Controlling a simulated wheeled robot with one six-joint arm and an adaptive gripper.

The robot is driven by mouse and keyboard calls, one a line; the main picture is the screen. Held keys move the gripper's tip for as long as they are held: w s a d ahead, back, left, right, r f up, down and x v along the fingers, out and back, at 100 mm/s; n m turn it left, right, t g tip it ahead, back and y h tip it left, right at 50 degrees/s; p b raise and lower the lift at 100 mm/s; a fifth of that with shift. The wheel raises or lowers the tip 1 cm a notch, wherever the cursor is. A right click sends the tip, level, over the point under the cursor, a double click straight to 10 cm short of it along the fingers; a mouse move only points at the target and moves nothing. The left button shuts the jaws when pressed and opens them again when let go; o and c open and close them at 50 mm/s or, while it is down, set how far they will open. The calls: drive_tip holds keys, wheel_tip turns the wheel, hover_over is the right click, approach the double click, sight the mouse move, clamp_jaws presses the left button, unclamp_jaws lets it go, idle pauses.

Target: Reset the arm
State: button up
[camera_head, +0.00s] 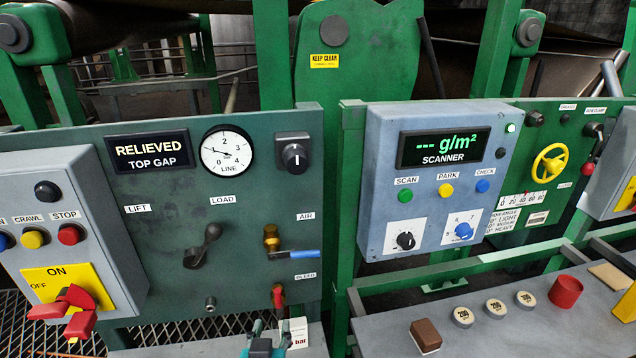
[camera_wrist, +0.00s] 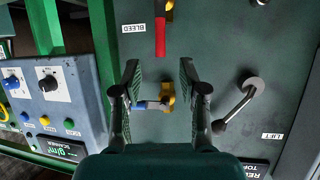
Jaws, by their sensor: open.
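My gripper shows in the wrist view (camera_wrist: 160,72) with its two dark fingers spread wide and nothing between them but the panel behind. The brass air valve with its blue handle (camera_wrist: 150,104) lies in line with the gap between the fingers; I cannot tell the distance. In the head view a small part of my gripper (camera_head: 262,342) shows at the bottom edge, below the red bleed handle (camera_head: 278,296). The air valve's blue handle (camera_head: 294,254) points right there. Most of my arm is out of view.
The green panel (camera_head: 165,235) carries the load lever (camera_head: 207,243), a line gauge (camera_head: 227,150) and a black knob (camera_head: 294,156). A grey switch box (camera_head: 110,230) juts out at left. The blue scanner box (camera_head: 375,190) stands at right, above a grey bench (camera_head: 480,345) with loose items.

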drive_tip(key=s+d+f+n+y, duration=0.1)
drive_tip(key=s+d+f, duration=0.65)
drive_tip(key=d, duration=0.25)
drive_tip(key=s+d+f+n, duration=0.1)
drive_tip(key=s+d+f, duration=0.65)
drive_tip(key=d, duration=0.35)
drive_tip(key=s+d+r+m, duration=0.1)
drive_tip(key=s+d+r, duration=0.1)
drive_tip(key=s, duration=0.5)
drive_tip(key=s+d+r+m+t+h, duration=0.1)
drive_tip(key=s+d+r, duration=0.1)
drive_tip(key=s+d, duration=0.2)
drive_tip(key=s+d+r+m+h, duration=0.1)
drive_tip(key=s+d+r, duration=0.1)
drive_tip(key=s, duration=0.9)
drive_tip(key=shift+d, duration=0.85)
